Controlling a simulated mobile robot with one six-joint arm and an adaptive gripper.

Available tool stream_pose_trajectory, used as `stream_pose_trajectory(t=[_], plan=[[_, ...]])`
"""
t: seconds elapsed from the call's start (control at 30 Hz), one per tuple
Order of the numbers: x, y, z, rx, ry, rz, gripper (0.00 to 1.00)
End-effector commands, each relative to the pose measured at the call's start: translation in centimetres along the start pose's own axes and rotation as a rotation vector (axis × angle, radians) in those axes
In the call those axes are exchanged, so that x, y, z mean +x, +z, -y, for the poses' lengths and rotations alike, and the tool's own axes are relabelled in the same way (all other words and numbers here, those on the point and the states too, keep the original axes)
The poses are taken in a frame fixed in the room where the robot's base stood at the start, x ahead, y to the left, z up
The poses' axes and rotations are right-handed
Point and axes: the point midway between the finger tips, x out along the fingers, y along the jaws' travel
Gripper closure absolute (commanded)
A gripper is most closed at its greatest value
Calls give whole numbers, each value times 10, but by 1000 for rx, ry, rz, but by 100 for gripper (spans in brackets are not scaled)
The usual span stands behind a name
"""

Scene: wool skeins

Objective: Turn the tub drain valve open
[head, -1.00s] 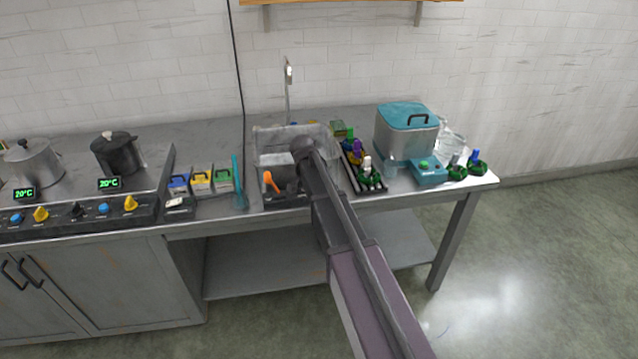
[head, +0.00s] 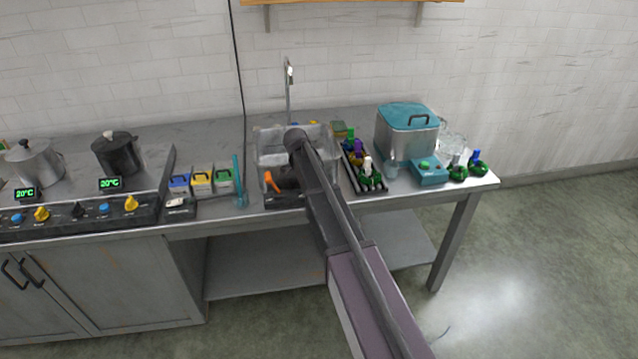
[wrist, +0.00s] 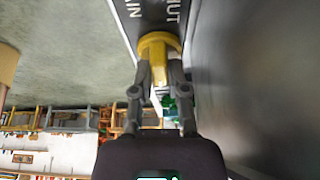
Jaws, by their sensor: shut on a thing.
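The handle's exact turn angle is hard to tell from this close view. In the head view the grey tub (head: 263,147) stands on the bench, and my arm covers part of it, the valve and my gripper.
An orange lever (head: 271,181) is left of my arm. A black rack (head: 351,176) of coloured skeins stands to the right, with a teal-lidded pot (head: 407,130) beyond. Small blue, yellow and green boxes (head: 201,181) are to the left.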

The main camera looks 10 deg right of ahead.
Motion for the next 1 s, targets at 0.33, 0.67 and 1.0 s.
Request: stream_pose_trajectory(t=[0.33, 0.67, 1.0], plan=[[0, 0, -1, 8, 5, 3, 100], [0, 0, -1, 7, 3, 1, 46], [0, 0, -1, -5, -2, 1, 46]])
